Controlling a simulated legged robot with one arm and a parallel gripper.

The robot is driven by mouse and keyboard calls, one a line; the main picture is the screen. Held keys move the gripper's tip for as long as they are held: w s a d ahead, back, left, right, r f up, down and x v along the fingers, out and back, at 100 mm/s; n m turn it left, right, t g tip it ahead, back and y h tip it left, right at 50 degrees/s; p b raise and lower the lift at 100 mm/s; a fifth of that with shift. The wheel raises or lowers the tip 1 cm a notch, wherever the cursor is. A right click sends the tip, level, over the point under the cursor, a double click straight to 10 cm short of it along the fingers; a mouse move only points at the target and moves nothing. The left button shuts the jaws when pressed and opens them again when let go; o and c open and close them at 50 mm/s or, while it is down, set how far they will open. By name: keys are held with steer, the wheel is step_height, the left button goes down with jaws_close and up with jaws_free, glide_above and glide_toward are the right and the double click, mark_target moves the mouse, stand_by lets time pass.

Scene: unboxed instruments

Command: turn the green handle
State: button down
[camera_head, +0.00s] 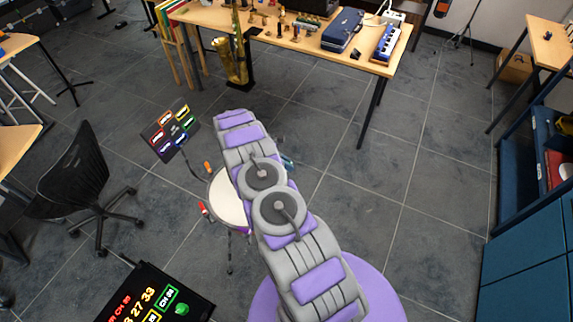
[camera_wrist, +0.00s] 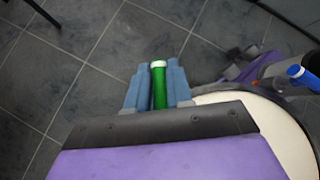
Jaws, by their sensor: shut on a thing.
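The green handle (camera_wrist: 159,88), a short cylinder with a white end cap, stands between the two blue fingers of my gripper (camera_wrist: 158,74) in the wrist view. The fingers are closed on it, one on each side. A round white disc with a dark, purple-edged rim (camera_wrist: 245,99) lies behind the gripper and to the right. In the head view the white disc (camera_head: 227,198) is partly covered by my arm. The green handle is hidden there.
A blue handle with a white cap (camera_wrist: 303,77) sits at the disc's right side. Orange (camera_head: 207,167) and red (camera_head: 203,208) handles show at the disc's left. A panel of coloured frames (camera_head: 170,129) stands beyond. A black chair (camera_head: 75,175) stands left; open floor lies right.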

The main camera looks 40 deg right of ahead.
steer(key=shift+f+m+g+y+b, duration=0.1)
steer(key=shift+m+g+y+b, duration=0.55)
steer(key=shift+m, duration=0.5)
steer(key=shift+m+g+y+b, duration=0.4)
steer(key=shift+m+y, duration=0.45)
steer(key=shift+m, duration=0.3)
steer(key=c, duration=1.1)
jaws_free()
steer(key=shift+d, duration=0.1)
